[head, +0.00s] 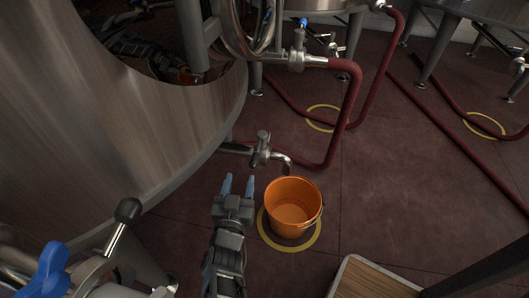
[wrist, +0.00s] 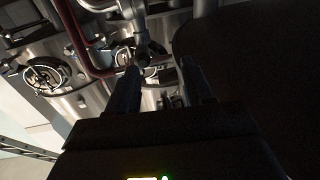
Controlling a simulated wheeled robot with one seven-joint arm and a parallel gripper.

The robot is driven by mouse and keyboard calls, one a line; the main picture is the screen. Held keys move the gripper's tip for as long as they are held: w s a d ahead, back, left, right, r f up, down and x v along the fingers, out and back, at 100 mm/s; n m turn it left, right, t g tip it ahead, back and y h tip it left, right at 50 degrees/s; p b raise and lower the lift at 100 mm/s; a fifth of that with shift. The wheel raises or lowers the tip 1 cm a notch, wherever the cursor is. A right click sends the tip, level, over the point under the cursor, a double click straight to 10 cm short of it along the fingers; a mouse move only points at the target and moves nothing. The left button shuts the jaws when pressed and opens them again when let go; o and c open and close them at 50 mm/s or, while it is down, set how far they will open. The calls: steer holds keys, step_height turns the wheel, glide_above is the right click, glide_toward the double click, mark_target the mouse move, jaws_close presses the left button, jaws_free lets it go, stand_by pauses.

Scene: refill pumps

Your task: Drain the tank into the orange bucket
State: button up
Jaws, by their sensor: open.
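The orange bucket (head: 292,208) stands upright on the floor over a yellow ring (head: 287,249), and the part of its inside that I see looks empty. A metal drain tap (head: 262,150) with a small lever on top sticks out from the big steel tank (head: 185,120). Its curved spout (head: 286,162) ends just above the bucket's back rim. No liquid shows coming from it. My gripper (head: 238,186) is open and empty, left of the bucket and below the tap in the head view. In the wrist view its dark fingers (wrist: 162,88) have nothing between them.
Red hoses (head: 350,110) run behind the tap and across the floor. A black-knobbed valve handle (head: 127,210) and a blue handle (head: 47,270) are at lower left. A wooden-topped surface (head: 372,280) is at the bottom right. Open floor lies right of the bucket.

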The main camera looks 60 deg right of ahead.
mark_target(256, 155)
steer(key=d, duration=0.1)
steer(key=d+m+g, duration=0.1)
steer(key=s+d+g+h, duration=0.1)
steer(key=shift+d+r, duration=0.2)
steer(key=shift+r, duration=0.05)
steer(key=b+x, duration=0.1)
steer(key=x, duration=0.6)
steer(key=shift+w+d, duration=0.2)
jaws_close()
